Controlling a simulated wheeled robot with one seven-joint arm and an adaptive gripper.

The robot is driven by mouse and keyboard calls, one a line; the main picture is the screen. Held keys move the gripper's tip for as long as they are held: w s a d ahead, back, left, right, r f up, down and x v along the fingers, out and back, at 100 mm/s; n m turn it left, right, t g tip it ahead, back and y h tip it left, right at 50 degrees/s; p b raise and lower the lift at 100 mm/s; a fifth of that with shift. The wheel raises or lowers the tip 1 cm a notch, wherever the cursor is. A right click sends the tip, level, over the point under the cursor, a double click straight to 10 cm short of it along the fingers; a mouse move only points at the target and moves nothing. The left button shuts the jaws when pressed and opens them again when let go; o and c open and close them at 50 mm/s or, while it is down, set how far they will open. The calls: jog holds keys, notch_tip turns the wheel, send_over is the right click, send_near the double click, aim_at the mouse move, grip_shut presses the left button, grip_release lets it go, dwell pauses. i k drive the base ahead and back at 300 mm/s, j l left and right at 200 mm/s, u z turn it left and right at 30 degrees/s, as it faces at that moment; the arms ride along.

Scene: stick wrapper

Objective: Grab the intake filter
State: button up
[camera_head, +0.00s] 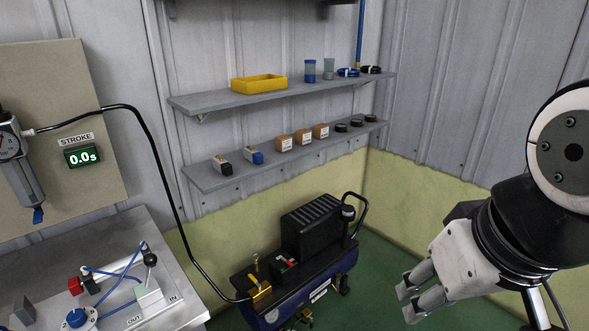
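No thing in view is labelled as the intake filter. A small black cylinder (347,213) stands at the right end of the compressor (310,232), next to a curved black handle or pipe; it may be the intake filter, but I cannot be sure. Several small black round pieces (356,123) lie at the right of the lower shelf. My gripper (406,301) is at the lower right, to the right of the compressor and apart from it. Its two fingers point left with a gap between them, and nothing is held.
The lower shelf (200,179) also holds small boxes (303,136) and two small fittings. The upper shelf (213,100) holds a yellow tray (259,77), jars and coils. A black hose (166,180) runs down to the compressor. A metal bench (180,310) stands at left. Green floor shows right of the compressor.

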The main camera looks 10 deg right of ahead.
aim_at(348, 211)
jog(key=i+z, duration=0.2)
jog(key=i, duration=0.65)
jog(key=i+j+z, duration=0.15)
jog(key=i, duration=0.75)
